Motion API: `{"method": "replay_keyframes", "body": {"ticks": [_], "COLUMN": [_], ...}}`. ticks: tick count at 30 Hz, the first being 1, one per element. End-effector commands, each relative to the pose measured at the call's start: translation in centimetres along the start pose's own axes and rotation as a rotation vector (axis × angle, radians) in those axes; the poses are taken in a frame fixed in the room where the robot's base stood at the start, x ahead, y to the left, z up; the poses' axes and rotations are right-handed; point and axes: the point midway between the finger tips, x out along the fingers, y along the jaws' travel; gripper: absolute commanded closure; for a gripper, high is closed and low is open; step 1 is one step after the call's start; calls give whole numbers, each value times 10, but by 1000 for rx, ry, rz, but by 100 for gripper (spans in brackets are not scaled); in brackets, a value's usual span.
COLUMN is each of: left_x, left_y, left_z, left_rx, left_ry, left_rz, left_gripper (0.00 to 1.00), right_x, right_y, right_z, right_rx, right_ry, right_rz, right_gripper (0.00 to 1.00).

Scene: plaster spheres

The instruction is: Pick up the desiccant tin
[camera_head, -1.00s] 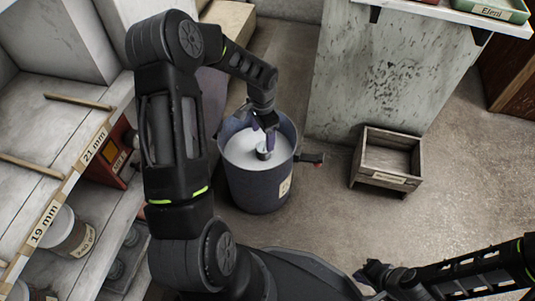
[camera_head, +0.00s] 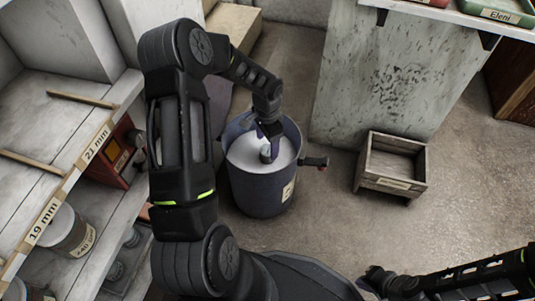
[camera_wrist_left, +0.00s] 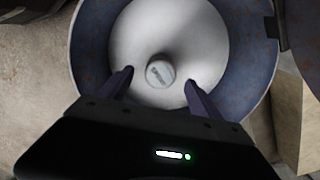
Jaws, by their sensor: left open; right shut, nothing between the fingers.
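The desiccant tin, a small pale round tin with a label on its lid, stands in the white contents of a blue-grey bucket (camera_head: 262,188). In the left wrist view the tin (camera_wrist_left: 160,72) sits near the middle of the white surface, inside the bucket's rim (camera_wrist_left: 240,60). My left gripper (camera_head: 268,138) is down in the bucket mouth, and its fingers partly hide the tin in the head view. In the left wrist view my left gripper (camera_wrist_left: 160,88) is open, one finger to each side of the tin, with gaps showing. My right gripper (camera_head: 372,279) is shut and empty at the bottom.
A wooden crate (camera_head: 363,180) stands on the floor to the right. Shelves with a jar (camera_head: 68,235) and a red box (camera_head: 115,155) are on the left. A dark handle (camera_head: 314,162) sticks out from the bucket's right side. The floor (camera_head: 465,160) beyond the crate is clear.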

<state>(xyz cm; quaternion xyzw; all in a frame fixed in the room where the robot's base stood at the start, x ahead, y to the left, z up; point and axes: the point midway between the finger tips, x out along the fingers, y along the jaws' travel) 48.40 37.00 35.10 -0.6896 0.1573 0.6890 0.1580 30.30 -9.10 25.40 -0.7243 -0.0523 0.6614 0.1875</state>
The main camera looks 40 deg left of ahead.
Motion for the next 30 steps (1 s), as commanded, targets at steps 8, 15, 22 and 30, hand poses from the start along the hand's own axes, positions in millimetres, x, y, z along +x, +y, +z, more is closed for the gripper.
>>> {"method": "replay_keyframes", "body": {"ticks": [8, 15, 22, 30], "left_x": [43, 47, 47, 47], "left_y": [-1, -1, -1, -1], "left_z": [-2, -2, -2, -2], "left_rx": [0, 0, 0, 0], "left_ry": [-2, 0, 0, 0], "left_rz": [3, 0, 1, 1], "left_gripper": [26, 26, 26, 30], "right_x": [26, 26, 26, 26], "right_y": [8, 8, 8, 8], "right_z": [-2, -2, -3, -3], "right_rx": [2, 2, 1, 1], "right_ry": [10, 13, 13, 13], "right_rz": [0, 0, 0, 0], "right_gripper": [100, 100, 100, 100]}}
